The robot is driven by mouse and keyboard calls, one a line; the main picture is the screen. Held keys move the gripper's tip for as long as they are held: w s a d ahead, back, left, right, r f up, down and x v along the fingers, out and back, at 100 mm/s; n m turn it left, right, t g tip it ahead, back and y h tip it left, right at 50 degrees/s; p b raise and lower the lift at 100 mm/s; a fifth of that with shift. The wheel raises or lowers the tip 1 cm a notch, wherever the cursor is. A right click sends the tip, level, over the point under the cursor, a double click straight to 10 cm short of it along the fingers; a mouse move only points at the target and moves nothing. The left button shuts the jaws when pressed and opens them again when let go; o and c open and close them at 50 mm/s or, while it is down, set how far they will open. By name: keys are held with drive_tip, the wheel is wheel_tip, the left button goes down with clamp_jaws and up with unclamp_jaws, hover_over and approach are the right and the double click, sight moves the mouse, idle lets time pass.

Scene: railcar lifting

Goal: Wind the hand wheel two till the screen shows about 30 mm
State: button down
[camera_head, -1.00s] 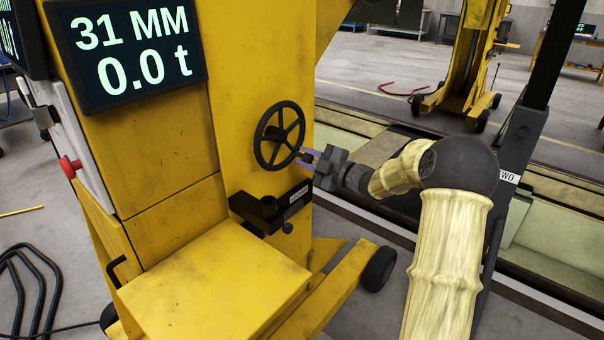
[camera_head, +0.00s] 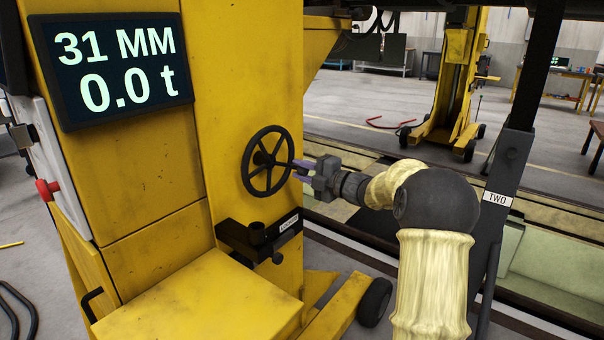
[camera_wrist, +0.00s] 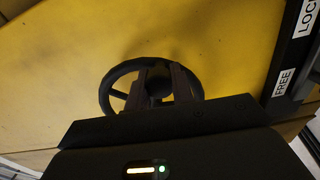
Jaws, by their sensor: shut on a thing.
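The screen (camera_head: 115,68) on the yellow jack column reads 31 MM and 0.0 t. The black spoked hand wheel (camera_head: 261,158) is on the column's front face, below and right of the screen. My gripper (camera_head: 298,167) reaches in from the right, and its fingers are shut at the right side of the wheel. In the wrist view the wheel (camera_wrist: 107,95) lies ahead, with the two fingers (camera_wrist: 160,85) either side of a dark round part. The fingers hide some of the wheel, so the exact contact is unclear.
A black lock bracket (camera_head: 245,240) sits below the wheel; FREE and LOC lettering shows in the wrist view. A red button (camera_head: 47,189) is on the column's left side.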

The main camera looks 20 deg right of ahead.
drive_tip(key=c, duration=1.2)
unclamp_jaws()
drive_tip(key=v, duration=1.7)
drive_tip(key=shift+s+p, duration=0.15)
drive_tip(key=shift+p, duration=0.3)
drive_tip(key=shift+d, duration=0.15)
